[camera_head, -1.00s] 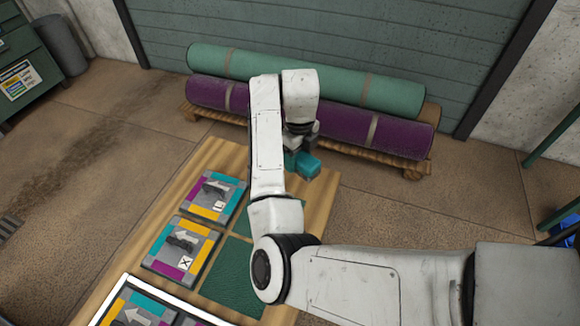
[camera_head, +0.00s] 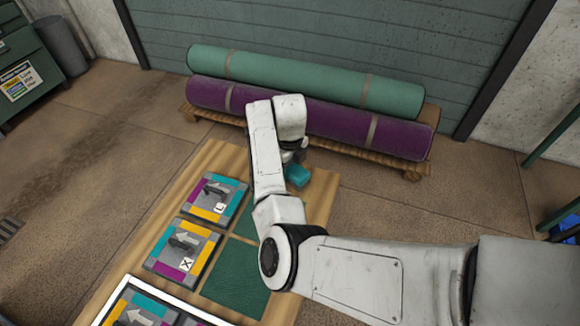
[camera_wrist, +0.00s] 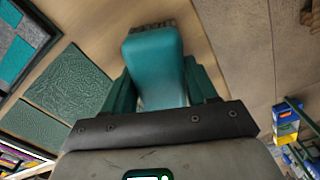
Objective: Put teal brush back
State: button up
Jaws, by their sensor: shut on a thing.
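The teal brush (camera_head: 297,176) shows just past the end of my arm in the head view, above the far right part of the wooden board (camera_head: 318,205). In the wrist view the brush (camera_wrist: 156,62) sits between the two dark green fingers of my gripper (camera_wrist: 160,95), with brown bristles at its far end. My gripper is shut on the brush. My arm hides most of the gripper and part of the board in the head view. Green textured patches (camera_head: 236,282) lie on the board; one also shows in the wrist view (camera_wrist: 68,90).
Square tiles with coloured borders and arrows, such as the X tile (camera_head: 183,249) and L tile (camera_head: 214,200), lie left of the green patches. Rolled teal (camera_head: 310,82) and purple (camera_head: 330,120) rugs rest on a wooden rack behind. The floor at left is clear.

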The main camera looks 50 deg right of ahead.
jog(key=shift+f, duration=0.15)
jog(key=o, duration=1.2)
jog(key=shift+c, duration=0.2)
notch_tip(320, 180, up, 12)
jog(key=b, duration=0.1)
jog(key=shift+r, duration=0.2)
